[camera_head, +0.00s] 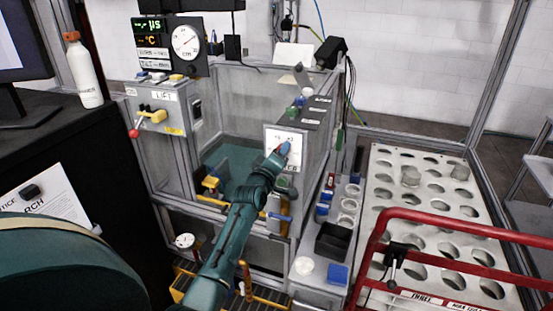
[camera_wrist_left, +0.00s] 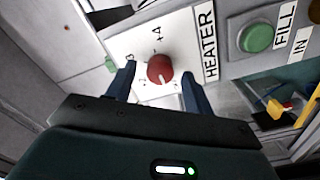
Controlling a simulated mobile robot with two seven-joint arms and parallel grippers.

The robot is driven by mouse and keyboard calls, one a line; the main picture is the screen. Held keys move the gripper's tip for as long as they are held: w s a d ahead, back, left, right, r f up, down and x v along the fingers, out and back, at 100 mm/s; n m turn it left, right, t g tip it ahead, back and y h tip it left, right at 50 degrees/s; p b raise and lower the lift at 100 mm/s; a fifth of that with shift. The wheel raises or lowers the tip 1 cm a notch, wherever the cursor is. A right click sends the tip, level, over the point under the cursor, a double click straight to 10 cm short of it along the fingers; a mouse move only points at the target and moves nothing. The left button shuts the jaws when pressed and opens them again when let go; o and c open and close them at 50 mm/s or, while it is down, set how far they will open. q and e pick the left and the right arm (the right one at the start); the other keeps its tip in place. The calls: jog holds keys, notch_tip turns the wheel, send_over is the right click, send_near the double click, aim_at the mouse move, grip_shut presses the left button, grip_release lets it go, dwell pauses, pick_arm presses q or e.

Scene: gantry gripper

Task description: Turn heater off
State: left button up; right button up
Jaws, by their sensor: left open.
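The red heater knob (camera_wrist_left: 160,68) sits on a white dial plate (camera_wrist_left: 125,42) with numbers around it, beside a HEATER label (camera_wrist_left: 209,45). My left gripper (camera_wrist_left: 160,87) is open, with one blue finger on each side of the knob. Whether the fingers touch it, I cannot tell. A light mark shows on the knob, but its exact setting is unclear. In the head view my left gripper (camera_head: 283,150) is at the white panel (camera_head: 271,136) on the grey box, and it hides the knob. My right gripper is not in view.
A green FILL button (camera_wrist_left: 257,38) is beside the heater label. A grey tank (camera_head: 232,160) lies left of the panel. A white rack with round holes (camera_head: 420,200) and a red rail (camera_head: 455,228) are at the right. A white bottle (camera_head: 84,75) stands on the black cabinet.

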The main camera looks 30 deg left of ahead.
pick_arm(q)
jog(key=v, duration=1.3)
jog(key=shift+b, duration=0.4)
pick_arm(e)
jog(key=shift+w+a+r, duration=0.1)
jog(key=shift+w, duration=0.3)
pick_arm(q)
jog(key=shift+d, duration=0.1)
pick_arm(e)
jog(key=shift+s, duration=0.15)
pick_arm(q)
jog(key=s+d+f+m+g+h, duration=0.7)
jog(key=s+d+f+m, duration=1)
jog(key=s+d+f, duration=0.5)
jog(key=shift+d, duration=0.15)
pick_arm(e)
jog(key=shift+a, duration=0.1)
pick_arm(q)
jog(key=shift+f, duration=0.1)
